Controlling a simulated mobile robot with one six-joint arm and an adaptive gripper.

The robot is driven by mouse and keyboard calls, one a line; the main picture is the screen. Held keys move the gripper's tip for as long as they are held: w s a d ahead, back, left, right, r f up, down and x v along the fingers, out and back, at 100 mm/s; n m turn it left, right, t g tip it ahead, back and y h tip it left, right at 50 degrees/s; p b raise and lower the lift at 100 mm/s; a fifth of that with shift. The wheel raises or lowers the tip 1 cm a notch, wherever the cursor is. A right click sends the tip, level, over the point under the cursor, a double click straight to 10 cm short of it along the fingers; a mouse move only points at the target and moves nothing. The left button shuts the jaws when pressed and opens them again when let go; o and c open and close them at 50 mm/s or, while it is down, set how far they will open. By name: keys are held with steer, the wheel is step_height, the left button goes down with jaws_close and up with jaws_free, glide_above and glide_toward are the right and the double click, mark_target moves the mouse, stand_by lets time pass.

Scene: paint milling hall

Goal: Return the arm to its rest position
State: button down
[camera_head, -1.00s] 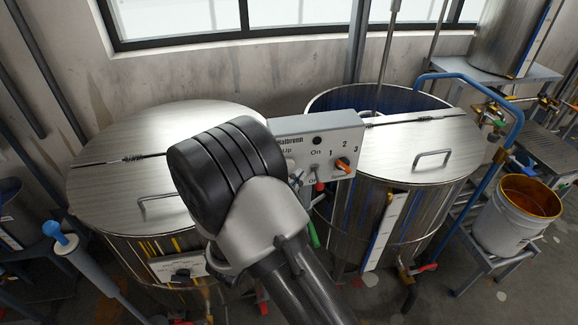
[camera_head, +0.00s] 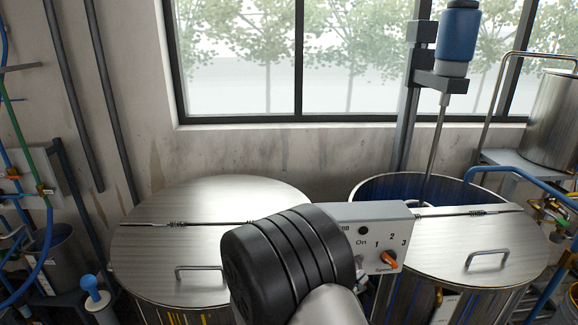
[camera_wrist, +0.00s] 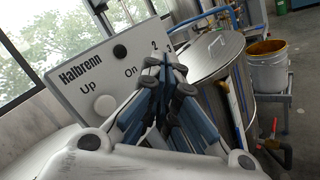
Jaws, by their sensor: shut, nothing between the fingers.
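My gripper (camera_wrist: 165,88) shows in the wrist view with its fingers together and nothing between them. It is in front of the grey control box (camera_wrist: 98,75) marked Halbrenn, Up and On; I cannot tell whether it touches it. In the head view a black joint of my arm (camera_head: 285,262) stands in front of the left end of that box (camera_head: 395,212). The box's orange knob (camera_head: 389,259) shows right of my arm, near the numbers 1, 2 and 3. My gripper is hidden in the head view.
A steel vat with a closed lid (camera_head: 165,240) stands on the left. A second vat (camera_head: 510,240) on the right is partly open, with a mixer shaft (camera_head: 434,150) down into it. A bucket (camera_wrist: 267,72) stands at the right in the wrist view.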

steer(key=s+d+r+m+g+b, duration=0.2)
steer(key=s+d+m+g, duration=0.65)
steer(key=s+d, duration=0.2)
steer(key=s+f+m+g+y+b, duration=0.25)
steer(key=s+m+g+y, duration=0.2)
steer(key=s, duration=0.55)
steer(key=s+a+m+t+y+b, duration=0.3)
steer(key=a+t+y, duration=0.3)
steer(key=a+y, duration=0.4)
steer(key=a+m, duration=0.1)
steer(key=a, duration=0.1)
steer(key=shift+s+a+f+m+y, duration=0.15)
steer(key=shift+s+a+m+y, duration=0.15)
steer(key=shift+s+m+y, duration=0.1)
steer(key=shift+w, duration=0.1)
